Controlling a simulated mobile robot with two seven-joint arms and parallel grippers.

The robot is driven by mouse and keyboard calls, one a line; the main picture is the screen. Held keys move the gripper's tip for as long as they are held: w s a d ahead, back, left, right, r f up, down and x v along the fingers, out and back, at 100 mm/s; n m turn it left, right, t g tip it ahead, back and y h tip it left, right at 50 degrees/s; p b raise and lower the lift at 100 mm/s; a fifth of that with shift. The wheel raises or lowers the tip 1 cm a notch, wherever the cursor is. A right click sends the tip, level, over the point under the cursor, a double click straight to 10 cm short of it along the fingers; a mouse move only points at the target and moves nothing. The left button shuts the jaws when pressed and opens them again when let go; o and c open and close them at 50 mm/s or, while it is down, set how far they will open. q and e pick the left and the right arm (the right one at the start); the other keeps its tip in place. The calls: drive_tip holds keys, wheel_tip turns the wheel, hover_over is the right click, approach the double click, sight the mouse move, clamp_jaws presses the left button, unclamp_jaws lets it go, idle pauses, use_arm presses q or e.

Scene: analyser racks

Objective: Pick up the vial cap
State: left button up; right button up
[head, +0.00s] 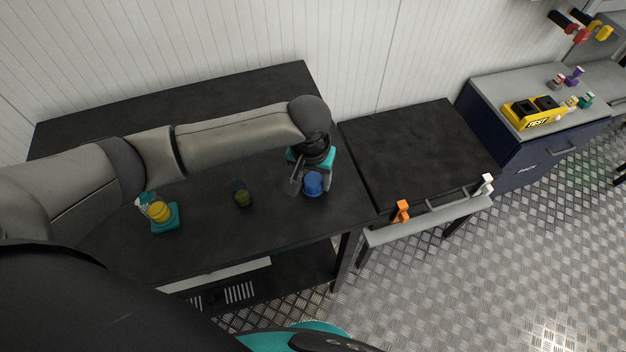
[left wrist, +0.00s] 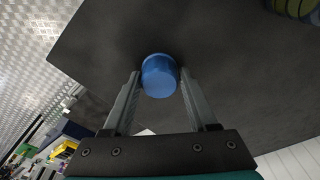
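A blue cylindrical piece, which looks like the vial cap (head: 313,184), stands on the dark table near its right end. It also shows in the left wrist view (left wrist: 160,77), at or just beyond the fingertips. My left gripper (head: 311,186) reaches down over it from behind. In the left wrist view the gripper (left wrist: 160,75) is open, with one finger on each side of the blue cap. I cannot tell whether either finger touches it. My right gripper is not in view.
A dark olive-green container (head: 242,195) stands left of the cap. Farther left, a yellow round piece (head: 158,212) sits on a teal base (head: 166,224). A lower black table (head: 415,150) adjoins on the right, with an orange clip (head: 402,211) at its front.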

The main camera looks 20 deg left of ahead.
use_arm(q)
clamp_jaws()
drive_tip(key=shift+r, duration=0.1)
